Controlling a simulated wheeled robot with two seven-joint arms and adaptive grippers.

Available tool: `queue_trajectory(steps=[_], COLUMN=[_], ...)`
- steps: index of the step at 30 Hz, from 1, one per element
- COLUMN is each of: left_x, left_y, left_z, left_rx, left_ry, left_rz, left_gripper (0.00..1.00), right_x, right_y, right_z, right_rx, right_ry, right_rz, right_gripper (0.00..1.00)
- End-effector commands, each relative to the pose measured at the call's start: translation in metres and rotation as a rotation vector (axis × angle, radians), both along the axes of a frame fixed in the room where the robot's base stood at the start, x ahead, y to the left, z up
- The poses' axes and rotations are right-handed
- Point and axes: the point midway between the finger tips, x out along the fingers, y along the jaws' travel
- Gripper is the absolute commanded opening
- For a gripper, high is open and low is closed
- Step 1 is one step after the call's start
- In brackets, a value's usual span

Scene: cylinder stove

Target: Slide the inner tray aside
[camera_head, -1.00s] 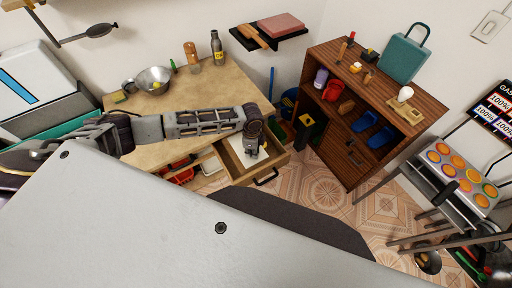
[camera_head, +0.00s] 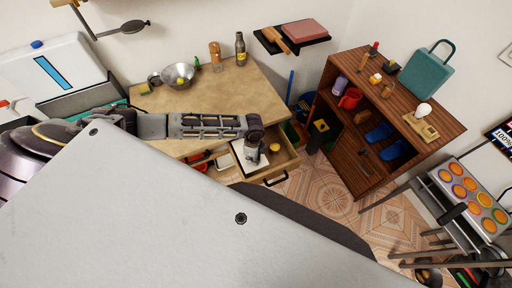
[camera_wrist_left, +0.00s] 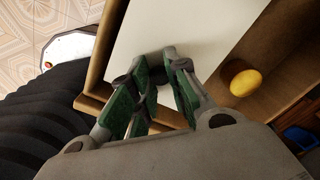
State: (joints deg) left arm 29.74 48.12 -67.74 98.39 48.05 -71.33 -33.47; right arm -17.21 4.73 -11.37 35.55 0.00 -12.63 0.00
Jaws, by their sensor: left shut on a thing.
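The inner tray (camera_head: 239,154) is a white-bottomed tray with a wooden rim, inside the open wooden drawer (camera_head: 290,160) of the table. It lies towards the drawer's left side. In the left wrist view the tray (camera_wrist_left: 190,25) fills the top middle. My left gripper (camera_head: 252,152) reaches down into the drawer and is shut on the tray; in the wrist view its green-padded fingers (camera_wrist_left: 158,75) partly hide the gripped spot. A lemon (camera_head: 275,147) sits in the drawer to the right of the tray; it also shows in the wrist view (camera_wrist_left: 245,82). My right gripper is not in view.
The tabletop (camera_head: 225,100) holds a metal bowl (camera_head: 178,76), a wooden mill (camera_head: 215,53) and a bottle (camera_head: 240,50). A wooden cabinet (camera_head: 350,155) stands to the right. Tiled floor (camera_head: 325,185) is open in front of the drawer.

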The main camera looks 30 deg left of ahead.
Motion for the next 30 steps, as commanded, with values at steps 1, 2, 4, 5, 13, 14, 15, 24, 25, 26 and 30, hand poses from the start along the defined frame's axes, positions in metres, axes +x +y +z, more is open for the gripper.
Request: queue_trajectory(steps=[1,2,4,5,13,14,15,24,25,26,30], left_x=[-0.001,-0.001,-0.001,-0.001,0.000,0.000,0.000,0.001,0.001,0.001,0.001], left_y=[0.000,0.000,0.000,0.000,-0.001,-0.001,-0.001,-0.001,-0.001,0.000,0.000], left_z=[-0.001,-0.001,-0.001,-0.001,-0.001,-0.001,-0.001,0.001,0.001,0.002,0.009], left_rx=[0.000,0.000,0.000,0.000,-0.001,-0.001,-0.001,-0.001,-0.001,-0.001,0.000], left_ry=[0.003,0.002,0.002,0.002,0.001,0.001,0.000,-0.001,-0.001,-0.001,-0.001], left_rz=[-0.001,-0.001,-0.001,-0.001,-0.001,-0.001,-0.001,0.000,0.000,0.000,0.000], left_gripper=[0.00,0.00,0.00,0.00,0.42,0.42,0.42,0.42,0.42,0.42,0.42], right_x=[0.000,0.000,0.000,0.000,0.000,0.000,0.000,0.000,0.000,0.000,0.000], right_y=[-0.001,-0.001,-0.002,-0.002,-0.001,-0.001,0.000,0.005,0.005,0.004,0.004], right_z=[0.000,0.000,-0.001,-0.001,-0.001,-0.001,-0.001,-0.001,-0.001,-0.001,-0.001], right_rx=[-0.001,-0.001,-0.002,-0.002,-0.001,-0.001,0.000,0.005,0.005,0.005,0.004], right_ry=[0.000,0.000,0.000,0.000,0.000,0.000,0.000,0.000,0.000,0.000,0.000], right_rz=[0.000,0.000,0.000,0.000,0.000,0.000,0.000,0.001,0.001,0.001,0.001], right_gripper=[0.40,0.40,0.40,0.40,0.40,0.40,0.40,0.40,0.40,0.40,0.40])
